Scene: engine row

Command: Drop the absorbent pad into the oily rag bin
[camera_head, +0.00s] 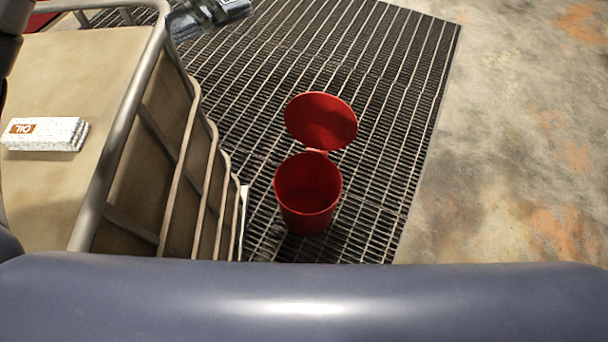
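The absorbent pad (46,134), a white speckled block with an orange OIL label, lies flat on a tan surface (75,70) at the left. The oily rag bin (307,193) is a red round bin standing upright on a dark floor grating. Its red lid (321,121) is swung open on the far side, and the bin's inside looks empty. Nothing is touching the pad.
A metal rail (125,122) borders the tan surface and stands between pad and bin. Barred sides drop to the grating (390,90). A grey-blue object (208,17), unclear, shows at the top. Bare concrete (520,140) lies open at the right. My own blue-grey body fills the bottom.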

